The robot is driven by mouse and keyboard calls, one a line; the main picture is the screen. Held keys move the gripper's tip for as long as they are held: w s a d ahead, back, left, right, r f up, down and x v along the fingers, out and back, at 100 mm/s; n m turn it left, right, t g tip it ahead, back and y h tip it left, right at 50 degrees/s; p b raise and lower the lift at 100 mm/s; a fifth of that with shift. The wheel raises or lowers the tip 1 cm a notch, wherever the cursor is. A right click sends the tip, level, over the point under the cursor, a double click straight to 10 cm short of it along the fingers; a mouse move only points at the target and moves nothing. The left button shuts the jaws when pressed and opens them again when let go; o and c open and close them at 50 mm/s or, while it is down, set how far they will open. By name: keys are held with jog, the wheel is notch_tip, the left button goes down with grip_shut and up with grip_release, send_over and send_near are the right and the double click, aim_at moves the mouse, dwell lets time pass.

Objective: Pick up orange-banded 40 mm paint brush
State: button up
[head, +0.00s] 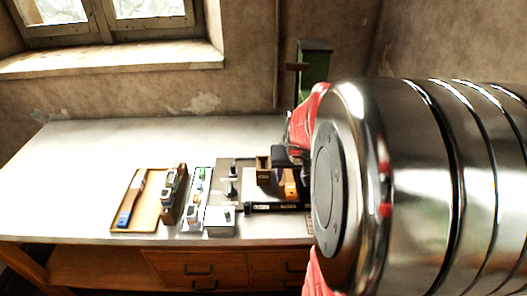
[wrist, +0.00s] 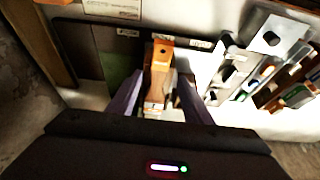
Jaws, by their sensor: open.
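The orange-banded paint brush (wrist: 162,58) appears in the wrist view as an orange end with a dark hole and paler wood below it. In the head view an orange piece (head: 290,184) beside a small wooden block looks like the same brush. My gripper (wrist: 161,78) is open, with one finger on each side of the brush in the wrist view. I cannot tell whether either finger touches it. In the head view my arm covers the right side, and the gripper (head: 291,156) is only partly visible above the brush. The brush's lower part is hidden.
A wooden tray (head: 148,225) with a blue-ended brush (head: 127,212) lies left on the metal bench (head: 75,190). A dark wooden rack (head: 174,194) and a pale tray (head: 219,228) with small items stand beside it. A green press (head: 314,60) stands behind. The bench's left is clear.

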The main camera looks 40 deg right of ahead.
aim_at(290, 182)
jog(key=shift+x, duration=2.3)
jog(key=shift+s, duration=0.15)
jog(key=shift+c, duration=0.7)
grip_shut()
